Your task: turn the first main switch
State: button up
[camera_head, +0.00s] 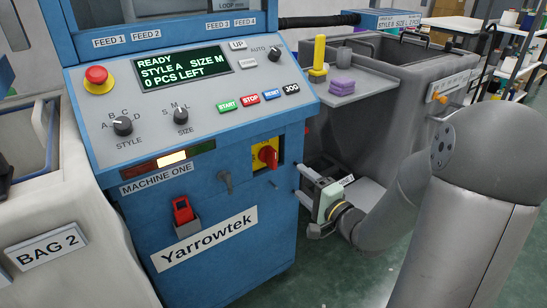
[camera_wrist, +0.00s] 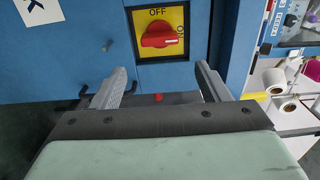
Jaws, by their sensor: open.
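The first main switch (camera_head: 268,156) is a red rotary handle on a yellow plate, on the blue front of the machine labelled Machine One. In the wrist view the switch (camera_wrist: 158,38) is at the top middle. Its handle lies about level there, with OFF above it and a partly covered ON mark at its right end. My gripper (camera_head: 298,183) is to the right of and below the switch in the head view, apart from it. In the wrist view my gripper (camera_wrist: 162,68) is open and empty, its fingers spread below the plate on either side.
Above is a control panel (camera_head: 190,90) with a lit display and a red stop button (camera_head: 97,77). A grey bin (camera_head: 375,85) stands at the right.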

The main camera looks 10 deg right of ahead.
aim_at(275, 162)
jog(key=b+x, duration=0.3)
jog(key=x, duration=0.9)
jog(key=shift+a+f, duration=0.1)
jog(key=shift+f, duration=0.05)
jog(key=shift+x, duration=0.85)
jog(key=shift+c, duration=0.3)
jog(key=c, duration=0.6)
